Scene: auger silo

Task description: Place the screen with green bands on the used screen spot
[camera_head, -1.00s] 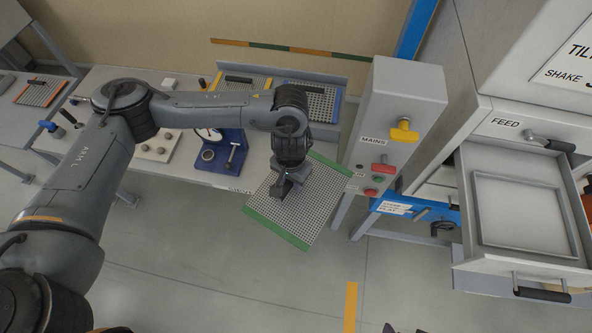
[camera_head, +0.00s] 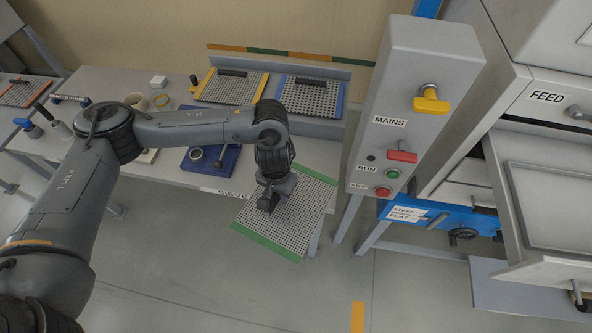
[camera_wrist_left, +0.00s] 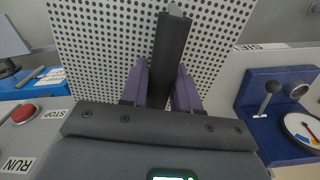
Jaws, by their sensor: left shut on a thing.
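The screen with green bands (camera_head: 301,214) is a perforated grey plate with a green strip along two opposite edges. It hangs tilted in front of the bench, above the floor. My left gripper (camera_head: 270,198) is shut on its black handle. In the left wrist view the fingers (camera_wrist_left: 161,85) close around the handle, and the perforated plate (camera_wrist_left: 95,38) lies behind it. I cannot make out which place is the used screen spot. My right gripper is not in view.
On the bench (camera_head: 139,88) lie a yellow-edged screen (camera_head: 232,91) and a blue-edged screen (camera_head: 311,99). A blue gauge stand (camera_head: 222,166) is left of my gripper. The MAINS control box (camera_head: 408,75) stands close at right, with an open FEED drawer (camera_head: 552,225) beyond.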

